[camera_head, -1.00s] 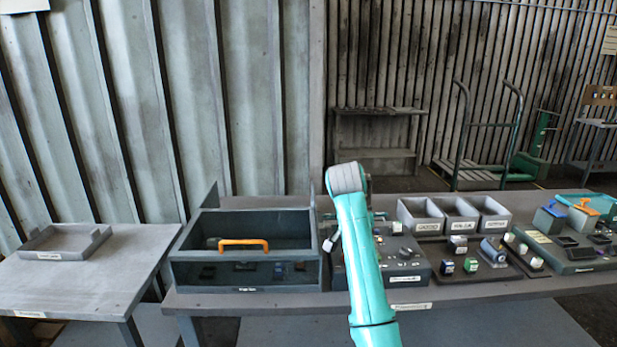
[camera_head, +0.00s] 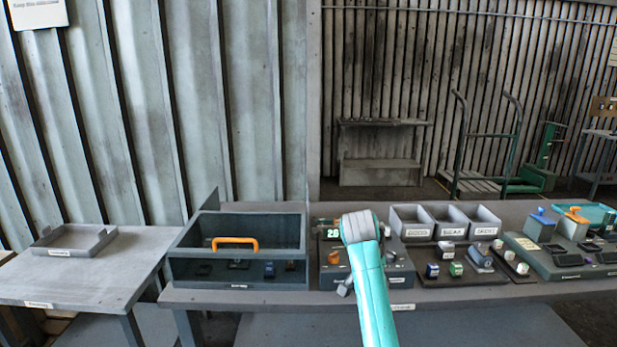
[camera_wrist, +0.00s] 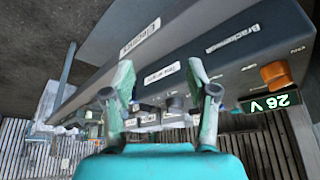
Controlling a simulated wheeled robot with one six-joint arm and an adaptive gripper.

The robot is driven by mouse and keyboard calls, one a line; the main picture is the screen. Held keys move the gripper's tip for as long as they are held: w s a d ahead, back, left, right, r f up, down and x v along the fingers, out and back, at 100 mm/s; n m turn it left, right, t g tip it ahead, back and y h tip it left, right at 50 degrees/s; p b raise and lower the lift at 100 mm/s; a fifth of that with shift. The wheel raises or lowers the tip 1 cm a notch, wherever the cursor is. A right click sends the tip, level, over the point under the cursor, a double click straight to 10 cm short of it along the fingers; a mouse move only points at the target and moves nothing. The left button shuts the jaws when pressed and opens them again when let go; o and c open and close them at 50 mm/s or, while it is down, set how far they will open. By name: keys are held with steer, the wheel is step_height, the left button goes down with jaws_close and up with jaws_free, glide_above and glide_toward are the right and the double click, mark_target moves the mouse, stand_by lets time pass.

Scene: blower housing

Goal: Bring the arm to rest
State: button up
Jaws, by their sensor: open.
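My teal arm (camera_head: 372,290) rises from the bottom of the head view, its grey wrist end (camera_head: 360,226) in front of a dark control box (camera_head: 398,272) on the bench. My gripper itself is hidden behind the arm there, apart from a small grey part low on the left. In the wrist view my gripper (camera_wrist: 163,82) shows two fingers spread apart with nothing between them. Beyond them is a dark labelled panel (camera_wrist: 238,68) with an orange knob (camera_wrist: 276,74) and a green lit display (camera_wrist: 270,102). I cannot tell the gap between fingers and panel.
A dark open bin (camera_head: 237,272) with an orange handle (camera_head: 235,243) stands left of the box. Grey label bins (camera_head: 447,222) and small parts lie to the right. A side table (camera_head: 85,284) holds a shallow tray (camera_head: 75,240). A trolley (camera_head: 485,150) stands behind.

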steer(key=s+d+f+n+t, duration=0.15)
steer(key=s+f, duration=0.25)
steer(key=f, duration=1)
steer(key=s+f+n+t+y, duration=0.1)
steer(key=s+f+n+t, duration=0.1)
steer(key=s+f, duration=0.85)
steer(key=s+f+n+t+y, duration=0.1)
steer(key=s+f+n+t, duration=0.1)
steer(key=s+f, duration=0.8)
steer(key=s+r+n+t+y, duration=0.1)
steer(key=s+r, duration=0.2)
steer(key=s, duration=0.9)
steer(key=s+r+n+t, duration=0.15)
steer(key=s+r, duration=0.25)
steer(key=s, duration=0.8)
steer(key=s+r+t, duration=0.3)
steer(key=s+r, duration=1.2)
steer(key=r, duration=0.2)
steer(key=shift+s+d, duration=0.2)
